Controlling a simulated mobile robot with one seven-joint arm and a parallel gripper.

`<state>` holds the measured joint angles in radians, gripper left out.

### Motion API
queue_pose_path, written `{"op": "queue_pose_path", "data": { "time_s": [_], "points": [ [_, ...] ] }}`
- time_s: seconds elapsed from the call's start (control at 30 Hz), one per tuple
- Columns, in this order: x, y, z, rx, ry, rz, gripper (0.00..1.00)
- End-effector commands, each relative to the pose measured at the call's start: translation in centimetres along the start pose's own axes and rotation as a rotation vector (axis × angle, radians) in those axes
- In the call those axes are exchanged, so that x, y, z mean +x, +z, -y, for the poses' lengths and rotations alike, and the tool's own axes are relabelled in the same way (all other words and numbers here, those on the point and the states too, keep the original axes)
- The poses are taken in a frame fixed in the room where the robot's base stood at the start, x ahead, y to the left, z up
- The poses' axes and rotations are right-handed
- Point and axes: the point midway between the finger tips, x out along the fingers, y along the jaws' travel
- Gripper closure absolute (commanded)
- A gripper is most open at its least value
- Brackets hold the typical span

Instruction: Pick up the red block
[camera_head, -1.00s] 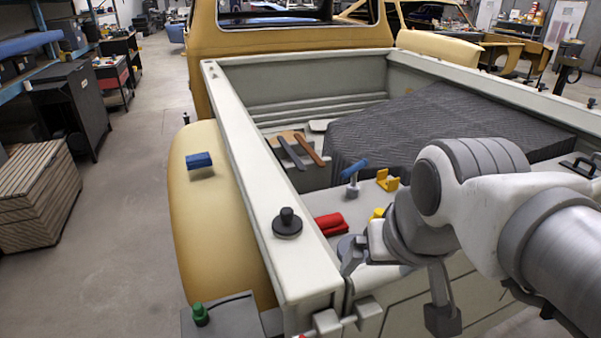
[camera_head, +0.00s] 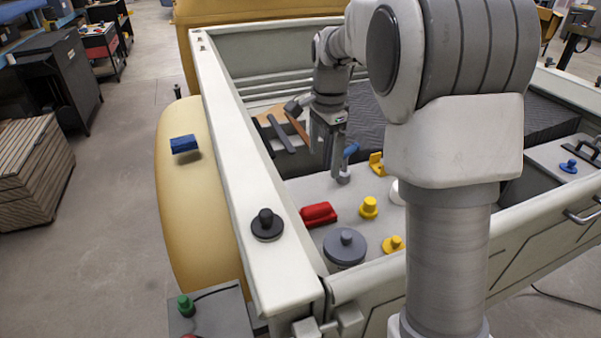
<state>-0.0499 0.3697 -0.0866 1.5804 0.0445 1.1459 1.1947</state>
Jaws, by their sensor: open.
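The red block (camera_head: 318,213) lies on the pale grey surface inside the truck bed, near the left side wall. It looks like a low red piece with a rounded top part. My gripper (camera_head: 327,163) points down behind the red block and above it in the picture, close to a blue-handled item (camera_head: 347,160). Its fingers are apart and I see nothing between them. I cannot tell whether a finger touches the blue-handled item. The red block is uncovered and apart from my gripper.
A grey round disc (camera_head: 345,247) and yellow knobs (camera_head: 369,207) stand near the red block. A yellow bracket (camera_head: 377,164) is behind. The bed's left wall (camera_head: 236,140) carries a black knob (camera_head: 266,222). A blue block (camera_head: 184,144) sits on the fender. My arm hides part of the bed.

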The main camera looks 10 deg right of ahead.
Motion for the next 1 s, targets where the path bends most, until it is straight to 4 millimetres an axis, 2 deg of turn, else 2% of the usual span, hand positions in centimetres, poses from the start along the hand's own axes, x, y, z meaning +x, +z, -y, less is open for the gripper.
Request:
{"op": "queue_pose_path", "data": {
  "time_s": [0.1, 0.27, 0.43, 0.8, 1.0],
  "points": [
    [1.6, -0.5, 1.5, 0.08, 0.031, 0.004, 0.0],
    [2.8, -0.8, 2.2, 0.13, 0.048, 0.005, 0.0],
    [5.3, -0.8, 2.1, 0.135, 0.052, 0.006, 0.0],
    [13.0, -0.7, 1.6, 0.133, 0.052, 0.005, 0.0],
    [14.8, -0.6, 1.6, 0.132, 0.049, 0.005, 0.0]
  ]
}}
